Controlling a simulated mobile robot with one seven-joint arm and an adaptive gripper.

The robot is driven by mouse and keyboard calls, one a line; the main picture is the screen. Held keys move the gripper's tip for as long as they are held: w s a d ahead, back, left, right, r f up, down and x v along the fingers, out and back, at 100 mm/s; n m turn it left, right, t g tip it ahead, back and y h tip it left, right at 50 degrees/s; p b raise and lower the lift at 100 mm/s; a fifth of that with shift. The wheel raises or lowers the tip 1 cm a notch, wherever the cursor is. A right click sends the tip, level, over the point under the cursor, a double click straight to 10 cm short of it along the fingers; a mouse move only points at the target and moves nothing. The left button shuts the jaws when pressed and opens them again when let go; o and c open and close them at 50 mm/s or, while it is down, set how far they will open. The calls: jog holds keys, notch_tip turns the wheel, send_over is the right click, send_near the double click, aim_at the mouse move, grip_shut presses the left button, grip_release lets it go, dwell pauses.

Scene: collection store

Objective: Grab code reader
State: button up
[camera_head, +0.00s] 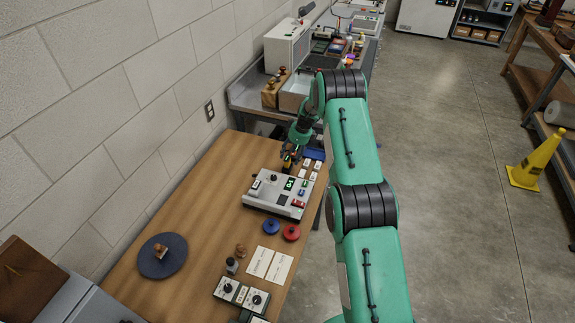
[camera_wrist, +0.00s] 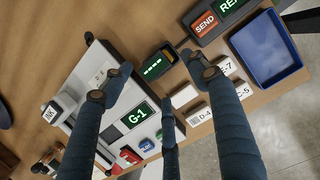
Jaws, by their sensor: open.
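The likely code reader (camera_wrist: 155,66) is a small dark device with yellow edges and a green dashed display. It lies on the wooden table beside a pale console, between the tips of my gripper (camera_wrist: 158,72) in the wrist view. The blue-grey fingers are spread, with nothing held; a third finger shows below. Whether any finger touches the device I cannot tell. In the head view my gripper (camera_head: 291,154) is above the table's far end, just behind the console (camera_head: 262,201), and a bit of yellow (camera_head: 287,166) shows under it, mostly hidden.
The console's display reads G-1 (camera_wrist: 138,117). White label blocks (camera_wrist: 198,115) stand close by. A SEND button panel (camera_wrist: 205,24) and a blue tray (camera_wrist: 242,50) lie beyond. Red (camera_head: 291,232) and blue (camera_head: 271,226) round pieces sit nearer. A wall (camera_head: 90,90) borders the table's left.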

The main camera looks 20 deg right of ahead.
aim_at(289, 159)
jog(key=shift+f, duration=0.15)
jog(key=shift+x, duration=2.45)
jog(key=shift+w+a, duration=0.1)
jog(key=shift+a, duration=0.05)
jog(key=shift+c, duration=0.3)
grip_shut()
